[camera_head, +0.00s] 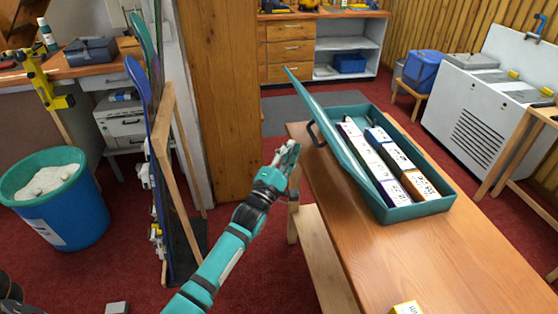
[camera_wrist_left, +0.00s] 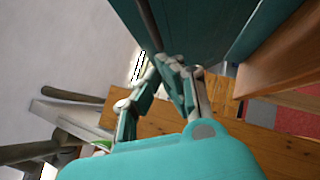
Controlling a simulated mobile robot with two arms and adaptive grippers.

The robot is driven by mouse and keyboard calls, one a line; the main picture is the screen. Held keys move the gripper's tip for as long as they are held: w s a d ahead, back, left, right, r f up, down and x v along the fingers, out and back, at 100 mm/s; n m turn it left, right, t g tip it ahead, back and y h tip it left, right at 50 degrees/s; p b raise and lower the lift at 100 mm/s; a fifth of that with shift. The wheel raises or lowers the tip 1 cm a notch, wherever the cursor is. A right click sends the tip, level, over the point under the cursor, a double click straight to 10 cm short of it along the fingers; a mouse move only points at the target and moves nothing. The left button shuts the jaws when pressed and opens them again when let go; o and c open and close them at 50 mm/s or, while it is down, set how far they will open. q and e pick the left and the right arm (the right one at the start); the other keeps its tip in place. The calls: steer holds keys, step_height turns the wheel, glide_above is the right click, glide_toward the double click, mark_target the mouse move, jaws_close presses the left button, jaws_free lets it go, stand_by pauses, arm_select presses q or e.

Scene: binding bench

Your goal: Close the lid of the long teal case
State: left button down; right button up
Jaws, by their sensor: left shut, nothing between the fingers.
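The long teal case (camera_head: 424,209) lies on the wooden bench. Its lid (camera_head: 343,152) stands raised and tilted along the case's left side, with a dark handle (camera_head: 314,135) on its outer face. Rows of small labelled boxes (camera_head: 376,160) lie inside. My left gripper (camera_head: 291,150) is shut and empty, left of the lid near the handle and the bench's left edge. In the left wrist view the shut fingers (camera_wrist_left: 178,72) are close to the teal lid (camera_wrist_left: 205,25); I cannot tell whether they touch. My right gripper is not in view.
The bench top (camera_head: 420,265) is bare in front of the case, except for a small yellow-and-white box (camera_head: 406,308). A lower wooden bench seat (camera_head: 325,260) runs along its left side. A blue bin (camera_head: 60,215) and leaning boards (camera_head: 160,150) stand at the left.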

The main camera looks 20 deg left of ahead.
arm_select(q)
steer(key=shift+w+d+r, duration=0.3)
steer(key=shift+d+r, duration=0.05)
steer(key=shift+d, duration=0.2)
steer(key=shift+w+d+r, duration=0.3)
steer(key=shift+d, duration=0.25)
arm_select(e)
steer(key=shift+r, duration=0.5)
arm_select(q)
steer(key=shift+r+p, duration=0.1)
steer(key=shift+p, duration=0.2)
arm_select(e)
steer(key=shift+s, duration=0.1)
